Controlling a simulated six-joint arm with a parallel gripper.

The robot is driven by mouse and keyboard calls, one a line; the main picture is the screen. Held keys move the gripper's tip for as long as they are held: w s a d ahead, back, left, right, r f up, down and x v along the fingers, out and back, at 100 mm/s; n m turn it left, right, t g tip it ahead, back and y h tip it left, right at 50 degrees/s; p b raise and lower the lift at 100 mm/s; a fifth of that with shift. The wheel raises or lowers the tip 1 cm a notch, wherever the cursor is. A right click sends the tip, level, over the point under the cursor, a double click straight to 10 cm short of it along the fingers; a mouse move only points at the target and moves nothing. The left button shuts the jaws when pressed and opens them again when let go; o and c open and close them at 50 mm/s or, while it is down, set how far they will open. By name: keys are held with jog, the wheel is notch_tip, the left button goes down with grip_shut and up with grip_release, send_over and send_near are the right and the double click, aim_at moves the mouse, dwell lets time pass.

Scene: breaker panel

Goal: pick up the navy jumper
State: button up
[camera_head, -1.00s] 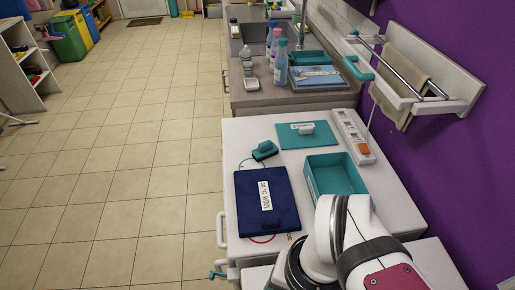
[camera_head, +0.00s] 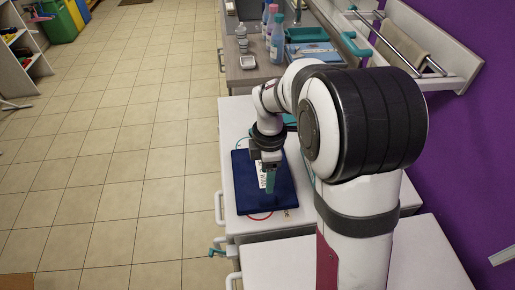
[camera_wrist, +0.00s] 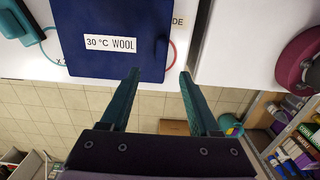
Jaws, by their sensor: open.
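The navy jumper (camera_head: 250,200) lies folded flat as a dark blue rectangle on the white worktop, with a white label on top. In the wrist view the jumper (camera_wrist: 110,65) shows its label, "30 °C WOOL". My gripper (camera_head: 268,185) is over the jumper in the head view and hides part of it and its label. In the wrist view my gripper (camera_wrist: 159,73) is open with nothing between its fingers. One fingertip overlaps the jumper's near right part; the other appears just past its right edge. The height gap is hard to judge.
A teal object with a cord (camera_wrist: 14,22) lies left of the jumper in the wrist view. A red ring (camera_wrist: 171,52) shows partly at its right edge. White handles (camera_head: 219,208) stick out at the worktop's left side. Bottles (camera_head: 277,40) stand on the grey counter behind.

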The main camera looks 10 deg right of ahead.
aim_at(268, 198)
jog(key=f, duration=1)
jog(key=shift+s+d, duration=0.1)
jog(key=shift+d, duration=0.15)
jog(key=shift+r, duration=0.1)
grip_shut()
dwell(0.7)
